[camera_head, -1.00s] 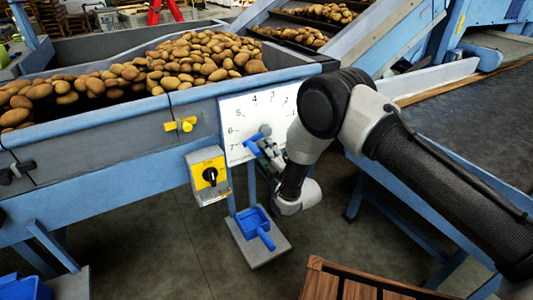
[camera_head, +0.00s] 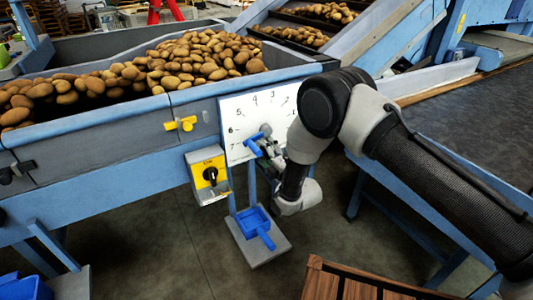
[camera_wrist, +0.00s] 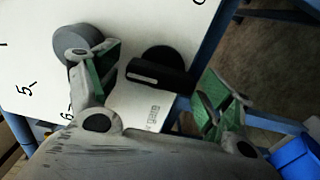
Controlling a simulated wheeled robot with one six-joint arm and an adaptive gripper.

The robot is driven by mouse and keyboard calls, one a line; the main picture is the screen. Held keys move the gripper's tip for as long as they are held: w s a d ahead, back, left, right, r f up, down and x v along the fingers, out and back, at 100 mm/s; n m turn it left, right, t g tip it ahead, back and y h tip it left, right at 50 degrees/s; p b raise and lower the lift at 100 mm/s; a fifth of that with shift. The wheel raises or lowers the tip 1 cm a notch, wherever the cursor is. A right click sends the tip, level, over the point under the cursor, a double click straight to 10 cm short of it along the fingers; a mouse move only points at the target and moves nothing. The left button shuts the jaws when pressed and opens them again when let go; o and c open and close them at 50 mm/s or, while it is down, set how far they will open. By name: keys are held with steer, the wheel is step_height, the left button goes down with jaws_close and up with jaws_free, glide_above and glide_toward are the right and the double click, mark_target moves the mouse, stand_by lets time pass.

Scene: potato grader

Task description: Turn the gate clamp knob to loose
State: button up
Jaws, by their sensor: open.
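The clamp knob is a round black knob with a bar grip (camera_wrist: 157,72), on the white numbered plate (camera_wrist: 45,25) in the wrist view. A pale line runs along the bar, nearly level in that view. Small print beneath it seems to include "gate". My gripper (camera_wrist: 158,92) is open, one green-padded finger left of the knob and the other to its right. I cannot tell whether either finger touches it. A grey cylinder (camera_wrist: 82,42) sits beside the left finger. In the head view my gripper (camera_head: 267,148) is at the plate (camera_head: 236,112) and hides the knob.
Left of the plate is a yellow switch box (camera_head: 207,174) with a black rotary switch, and above it a yellow handle (camera_head: 181,124). A wooden crate (camera_head: 322,284) stands front right. Potatoes (camera_head: 200,60) fill the hopper.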

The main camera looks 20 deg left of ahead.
steer(key=v, duration=1.2)
